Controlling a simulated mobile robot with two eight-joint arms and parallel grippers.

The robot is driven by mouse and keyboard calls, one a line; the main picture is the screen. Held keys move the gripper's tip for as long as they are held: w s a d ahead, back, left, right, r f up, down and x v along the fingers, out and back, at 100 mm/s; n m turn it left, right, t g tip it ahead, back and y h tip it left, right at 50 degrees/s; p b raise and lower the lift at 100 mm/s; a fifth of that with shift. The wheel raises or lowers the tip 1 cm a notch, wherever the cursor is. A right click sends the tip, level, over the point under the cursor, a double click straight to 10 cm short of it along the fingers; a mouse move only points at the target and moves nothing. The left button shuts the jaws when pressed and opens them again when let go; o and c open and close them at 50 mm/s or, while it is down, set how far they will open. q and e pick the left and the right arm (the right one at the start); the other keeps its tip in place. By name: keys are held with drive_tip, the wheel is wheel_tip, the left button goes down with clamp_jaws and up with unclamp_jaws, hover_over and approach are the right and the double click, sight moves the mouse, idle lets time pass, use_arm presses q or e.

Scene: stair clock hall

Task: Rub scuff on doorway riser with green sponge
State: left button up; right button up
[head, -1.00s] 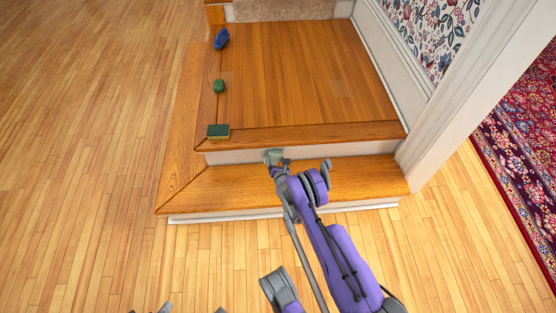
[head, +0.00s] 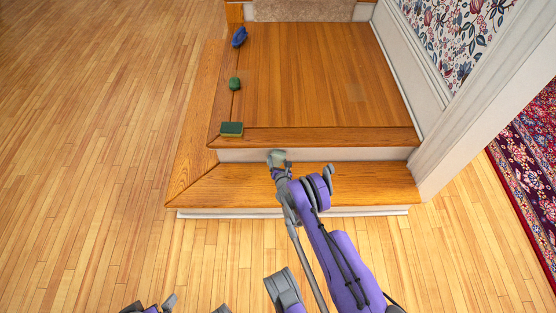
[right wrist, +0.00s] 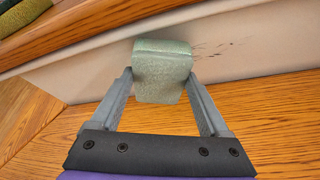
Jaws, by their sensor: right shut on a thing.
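My right gripper (right wrist: 160,90) is shut on a pale green sponge (right wrist: 162,68). It holds the sponge at the white riser (head: 345,154) between the lower tread and the landing, and the sponge appears to touch it. The sponge shows small in the head view (head: 276,156). Thin dark scuff marks (right wrist: 218,48) lie on the riser just right of the sponge in the right wrist view; any part behind the sponge is hidden. Parts of my left arm show at the bottom edge of the head view, with its gripper mostly cut off.
A green and yellow sponge (head: 232,129) lies on the landing's front left corner. A small green thing (head: 235,84) and a blue thing (head: 240,36) lie behind it. The lower tread (head: 350,182) is bare. A white door frame (head: 445,140) bounds the right.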

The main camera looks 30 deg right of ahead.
drive_tip(key=shift+s+a, duration=0.45)
drive_tip(key=shift+s, duration=0.25)
drive_tip(key=shift+s+a, duration=0.45)
drive_tip(key=shift+s, duration=0.3)
drive_tip(key=shift+s+a, duration=0.45)
drive_tip(key=shift+s, duration=0.25)
drive_tip(key=shift+s+a, duration=0.4)
drive_tip(key=shift+s, duration=0.25)
drive_tip(key=shift+s+a, duration=0.35)
drive_tip(key=shift+s, duration=0.25)
